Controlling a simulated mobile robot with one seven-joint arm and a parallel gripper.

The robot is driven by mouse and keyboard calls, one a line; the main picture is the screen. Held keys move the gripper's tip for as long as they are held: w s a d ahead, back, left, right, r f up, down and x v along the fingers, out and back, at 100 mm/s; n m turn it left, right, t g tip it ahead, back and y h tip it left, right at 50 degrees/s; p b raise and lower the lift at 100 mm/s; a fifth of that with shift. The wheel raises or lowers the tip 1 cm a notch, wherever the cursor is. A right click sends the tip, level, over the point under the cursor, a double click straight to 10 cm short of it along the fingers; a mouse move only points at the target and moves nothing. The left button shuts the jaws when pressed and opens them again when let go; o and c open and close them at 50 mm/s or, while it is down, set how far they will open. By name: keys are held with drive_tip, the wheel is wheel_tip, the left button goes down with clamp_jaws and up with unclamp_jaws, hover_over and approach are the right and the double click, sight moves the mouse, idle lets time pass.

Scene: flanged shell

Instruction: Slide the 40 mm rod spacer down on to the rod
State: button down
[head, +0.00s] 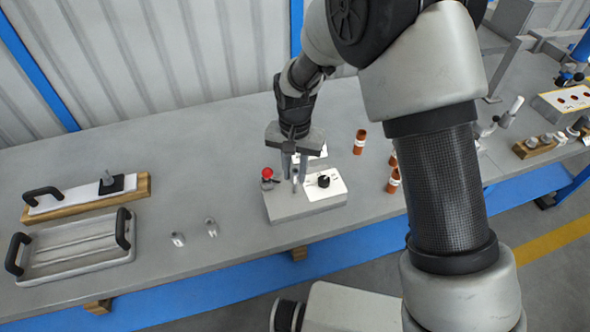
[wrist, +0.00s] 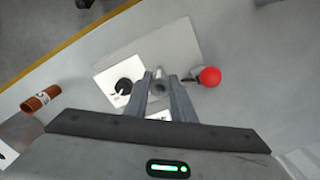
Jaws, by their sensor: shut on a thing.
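My gripper (head: 295,183) is low over a grey block with a white dial panel. In the wrist view my gripper (wrist: 159,84) is shut on a small grey hollow cylinder, the spacer (wrist: 158,86), whose open end shows between the fingers. In the head view the fingers mostly hide it. I cannot tell whether it touches the block or has a rod inside it. A short grey upright post (head: 108,177) stands on a black plate at the left; I cannot tell if it is the rod.
The grey block (head: 280,210) carries a red ball knob (head: 267,172) and a black dial (head: 323,181). Two small metal cylinders lie left of it, one here (head: 211,227). A handled tray (head: 75,250) is far left. Orange-brown cylinders (head: 360,142) stand right.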

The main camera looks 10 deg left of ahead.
sight(295, 192)
drive_tip(key=shift+f+b, duration=1.85)
drive_tip(key=shift+f, duration=0.9)
drive_tip(key=c, duration=1.4)
unclamp_jaws()
wheel_tip(295, 192, up, 18)
drive_tip(key=p, duration=0.2)
drive_tip(key=shift+f, duration=0.25)
